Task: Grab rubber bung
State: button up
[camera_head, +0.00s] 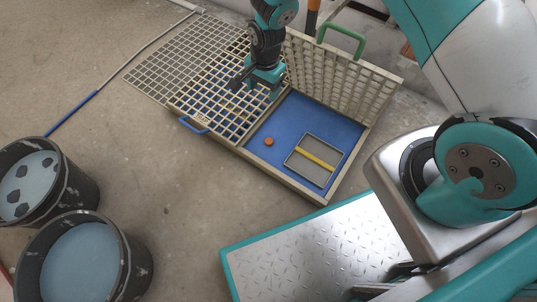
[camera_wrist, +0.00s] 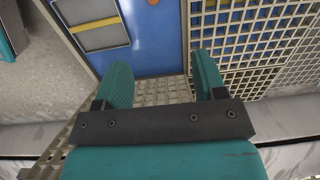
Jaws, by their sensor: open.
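A small round orange-brown rubber bung (camera_head: 269,142) lies on the blue floor of the open shallow case, near its front left side. In the wrist view the bung (camera_wrist: 153,2) shows only partly, at the top edge of the picture. My gripper (camera_head: 257,90) is above the case, over the grid side and behind the bung. In the wrist view my gripper (camera_wrist: 160,82) has its two teal fingers apart with nothing between them. The bung lies beyond the fingertips, apart from them.
The case holds a grey tray (camera_head: 298,167) with a yellow bar (camera_head: 316,159). A grid panel (camera_head: 222,106) covers its left part and an upright grid lid (camera_head: 350,85) with a green handle (camera_head: 342,40) stands behind. Two dark buckets (camera_head: 125,262) (camera_head: 80,190) stand at left.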

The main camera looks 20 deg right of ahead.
notch_tip(320, 180, down, 12)
jog(key=d+f+m+b, duration=0.1)
jog(key=d+m+b, duration=0.1)
jog(key=b, duration=0.9)
send_over(269, 141)
jog(key=shift+h, duration=0.3)
notch_tip(269, 141, down, 11)
jog(key=shift+w+d+r, duration=0.1)
jog(key=shift+w, duration=0.05)
notch_tip(269, 141, down, 6)
jog(key=b, duration=0.5)
jog(key=shift+r, duration=0.2)
jog(key=c, duration=1)
